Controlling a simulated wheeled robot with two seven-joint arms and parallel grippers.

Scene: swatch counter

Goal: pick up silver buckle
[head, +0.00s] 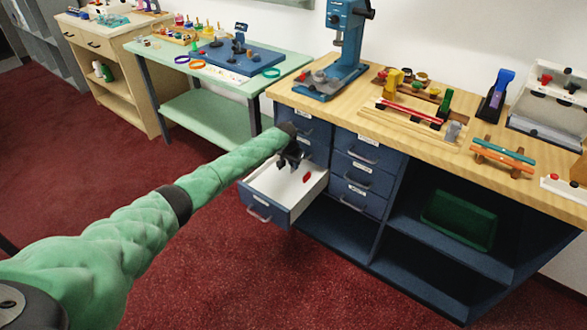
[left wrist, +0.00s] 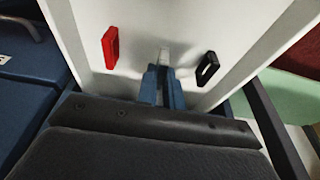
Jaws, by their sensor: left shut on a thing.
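The open drawer (head: 264,211) has a white inside and a blue front. My left gripper (head: 290,163) reaches down into it. In the left wrist view the two blue fingers (left wrist: 163,84) are close together, shut on the silver buckle (left wrist: 164,57), a small pale grey piece whose tip shows just beyond the fingertips. Most of it is hidden by the fingers, and I cannot make it out in the head view. A red buckle (left wrist: 110,47) lies to its left and a black buckle (left wrist: 207,69) to its right, both apart from the fingers. My right gripper is not in view.
The drawer belongs to a blue cabinet under a wooden worktop (head: 440,134) with a blue press (head: 345,45) and several tools. Closed drawers (head: 358,172) are beside it. A green bin (head: 460,220) sits on the shelf. Red floor is free in front.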

